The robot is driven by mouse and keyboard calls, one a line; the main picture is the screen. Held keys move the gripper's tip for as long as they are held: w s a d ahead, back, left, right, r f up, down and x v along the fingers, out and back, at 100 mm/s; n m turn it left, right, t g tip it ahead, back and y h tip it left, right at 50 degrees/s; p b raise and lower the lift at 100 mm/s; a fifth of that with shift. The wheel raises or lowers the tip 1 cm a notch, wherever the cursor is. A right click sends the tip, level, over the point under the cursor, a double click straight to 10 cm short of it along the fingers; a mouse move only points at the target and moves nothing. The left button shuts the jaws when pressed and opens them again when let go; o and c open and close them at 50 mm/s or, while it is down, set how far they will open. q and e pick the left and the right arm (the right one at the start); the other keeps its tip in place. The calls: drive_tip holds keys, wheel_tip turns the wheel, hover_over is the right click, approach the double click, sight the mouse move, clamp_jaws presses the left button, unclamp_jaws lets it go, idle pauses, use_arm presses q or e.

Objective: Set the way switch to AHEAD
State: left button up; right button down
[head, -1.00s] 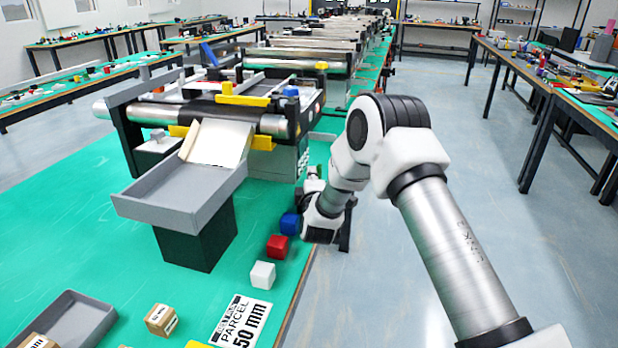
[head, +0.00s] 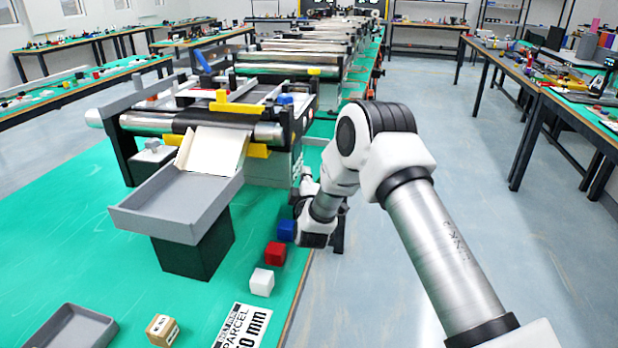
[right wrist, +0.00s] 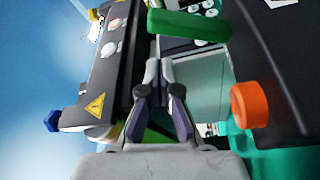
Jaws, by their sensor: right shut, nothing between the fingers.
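My right gripper (right wrist: 160,72) is shut and empty in the right wrist view. Its fingertips are close to the side of a machine. In the head view it is beside the right side of the near conveyor (head: 268,168), small and partly hidden by my arm. The right wrist view shows a green bar (right wrist: 188,25) ahead and right of the fingertips, and an orange knob (right wrist: 250,104) to their right. A dark panel (right wrist: 102,75) with round buttons and a yellow warning triangle is to the left. I cannot tell which part is the way switch or its setting. My left gripper is not in view.
A grey chute tray (head: 165,218) stands on a dark block. Blue (head: 287,230), red (head: 275,253) and white (head: 262,282) cubes lie near the table's right edge. A cardboard box (head: 162,329) and a grey tray (head: 72,325) are in front. The floor on the right is clear.

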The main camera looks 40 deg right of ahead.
drive_tip(key=a, duration=0.1)
drive_tip(key=s+a, duration=0.1)
drive_tip(key=a, duration=0.1)
drive_tip(key=shift+s+a+f+b, duration=0.2)
drive_tip(key=shift+s+b, duration=0.2)
drive_tip(key=v, duration=0.6)
drive_tip(key=shift+s+d+f, duration=0.1)
drive_tip(key=shift+s+d, duration=0.1)
drive_tip(key=shift+d, duration=0.15)
drive_tip(key=shift+s+a, duration=0.1)
drive_tip(key=shift+a, duration=0.1)
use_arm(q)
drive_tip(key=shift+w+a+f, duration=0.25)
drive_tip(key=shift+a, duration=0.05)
use_arm(e)
drive_tip(key=shift+s+d, duration=0.1)
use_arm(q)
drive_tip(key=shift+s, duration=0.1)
